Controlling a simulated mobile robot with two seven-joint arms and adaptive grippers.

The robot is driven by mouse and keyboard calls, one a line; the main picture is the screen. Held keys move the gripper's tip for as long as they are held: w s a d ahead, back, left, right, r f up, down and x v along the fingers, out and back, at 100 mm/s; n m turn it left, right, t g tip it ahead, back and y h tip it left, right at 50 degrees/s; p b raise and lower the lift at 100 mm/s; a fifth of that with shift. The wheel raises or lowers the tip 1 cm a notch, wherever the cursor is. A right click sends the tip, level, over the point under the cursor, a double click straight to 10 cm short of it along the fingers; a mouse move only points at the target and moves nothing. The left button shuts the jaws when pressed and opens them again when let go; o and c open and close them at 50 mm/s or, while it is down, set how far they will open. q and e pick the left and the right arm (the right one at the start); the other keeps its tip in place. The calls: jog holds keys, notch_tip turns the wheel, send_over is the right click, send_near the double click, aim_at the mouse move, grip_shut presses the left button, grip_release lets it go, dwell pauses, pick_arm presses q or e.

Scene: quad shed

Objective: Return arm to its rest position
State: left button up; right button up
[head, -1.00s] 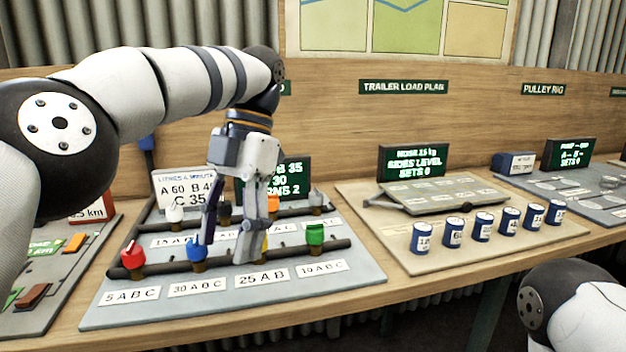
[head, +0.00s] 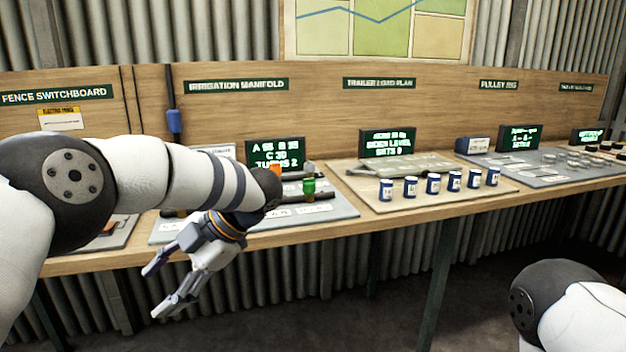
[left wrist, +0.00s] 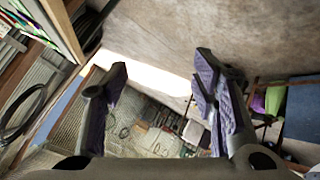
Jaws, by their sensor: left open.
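My left arm reaches in from the left in the head view. Its gripper (head: 165,287) hangs in front of the bench's front edge, pointing down and to the left. The fingers are spread apart with nothing between them. The left wrist view shows the two purple-padded fingers (left wrist: 160,100) wide apart and empty. The irrigation manifold board (head: 335,208) lies behind the arm, which hides much of it. A green valve handle (head: 309,186) and part of an orange one (head: 275,172) show beside the arm. My right gripper is out of view.
The wooden bench (head: 400,222) runs across the view. The trailer load plan board (head: 440,206) carries several blue cans (head: 411,187). A pulley rig board (head: 545,172) is farther right. Open floor (head: 330,325) shows in front of the bench.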

pick_arm(q)
jog(key=w+a+f+m+t+y, duration=0.2)
jog(key=a+f+m+t+y, duration=0.1)
jog(key=a+f+m+t, duration=0.55)
jog(key=s+d+f+m+t+h, duration=0.1)
jog(key=s+d+f+m+h, duration=0.15)
jog(key=s+f+m, duration=0.35)
jog(key=s+d+f+m+h, duration=0.1)
jog(key=d+f+m+h, duration=0.15)
jog(key=f+m, duration=0.45)
jog(key=s+d+f+m+g+h, duration=0.2)
jog(key=s+f+g+h, duration=0.15)
jog(key=s+f, duration=0.75)
jog(key=s+d+r+m+g+h, duration=0.1)
jog(key=s+m+g+h, duration=0.1)
jog(key=s, duration=1)
jog(key=s+d+r+m+g+h, duration=0.2)
jog(key=s+g, duration=0.1)
jog(key=s, duration=0.9)
jog(key=shift+s+g, duration=0.25)
jog(key=shift+g, duration=0.15)
jog(key=shift+r+m, duration=0.1)
jog(key=shift+m, duration=0.15)
